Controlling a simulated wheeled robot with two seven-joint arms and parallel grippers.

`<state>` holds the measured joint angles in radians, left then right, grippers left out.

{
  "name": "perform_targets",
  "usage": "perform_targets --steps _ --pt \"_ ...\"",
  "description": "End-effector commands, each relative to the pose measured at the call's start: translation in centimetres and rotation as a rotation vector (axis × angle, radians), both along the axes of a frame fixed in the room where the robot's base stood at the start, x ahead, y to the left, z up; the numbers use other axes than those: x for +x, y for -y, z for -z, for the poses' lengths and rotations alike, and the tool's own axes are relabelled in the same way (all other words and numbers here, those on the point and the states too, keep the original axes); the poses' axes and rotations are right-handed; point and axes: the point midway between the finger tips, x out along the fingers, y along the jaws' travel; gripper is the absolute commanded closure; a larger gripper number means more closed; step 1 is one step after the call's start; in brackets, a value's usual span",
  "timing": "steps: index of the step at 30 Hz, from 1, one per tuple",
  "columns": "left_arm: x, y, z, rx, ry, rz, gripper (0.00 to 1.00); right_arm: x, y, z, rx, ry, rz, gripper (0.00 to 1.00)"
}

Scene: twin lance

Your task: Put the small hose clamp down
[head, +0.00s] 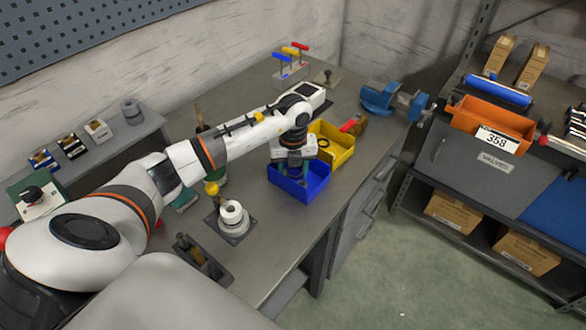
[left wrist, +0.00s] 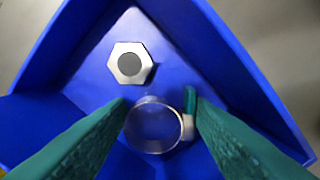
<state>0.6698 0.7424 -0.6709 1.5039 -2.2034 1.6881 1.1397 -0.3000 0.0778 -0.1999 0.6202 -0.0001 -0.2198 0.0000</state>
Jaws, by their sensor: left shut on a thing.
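The small hose clamp (left wrist: 153,127) is a thin silver ring with a small screw housing on its right side, seen in the left wrist view. My left gripper (head: 291,169) is shut on it, with the ring between the green fingertips (left wrist: 158,103). The gripper points down over the blue bin (head: 310,191), whose walls (left wrist: 225,45) surround the clamp in the wrist view. I cannot tell whether the clamp touches the bin floor. In the head view the clamp is hidden. My right gripper is in neither view.
A silver hex nut (left wrist: 129,63) lies in the blue bin beside the clamp. A yellow bin (head: 338,152) adjoins the blue one behind it. A blue vise (head: 383,98) stands at the bench's right edge. A white roll on a post (head: 232,214) stands to the left.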

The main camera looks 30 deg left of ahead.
Motion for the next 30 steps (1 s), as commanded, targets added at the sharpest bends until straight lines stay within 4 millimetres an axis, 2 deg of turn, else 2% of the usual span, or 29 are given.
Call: perform_targets --steps 2,3,5,12,17,30 --pt "0.0 0.0 0.3 0.0 0.0 0.0 0.74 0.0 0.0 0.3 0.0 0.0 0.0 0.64" --pt "0.0 0.0 0.3 0.001 -0.001 0.0 0.51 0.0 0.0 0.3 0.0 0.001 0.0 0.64" --pt "0.0 0.0 0.2 0.0 0.0 0.0 0.43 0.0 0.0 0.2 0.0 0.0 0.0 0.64" --pt "0.0 0.0 0.2 0.0 0.0 0.0 0.43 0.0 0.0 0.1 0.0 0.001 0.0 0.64" --pt "0.1 -0.1 -0.7 0.0 0.004 0.0 0.43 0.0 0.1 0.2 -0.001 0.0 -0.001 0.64" --pt "0.1 0.0 -9.5 0.0 0.004 0.001 0.43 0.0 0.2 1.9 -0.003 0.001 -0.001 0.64"
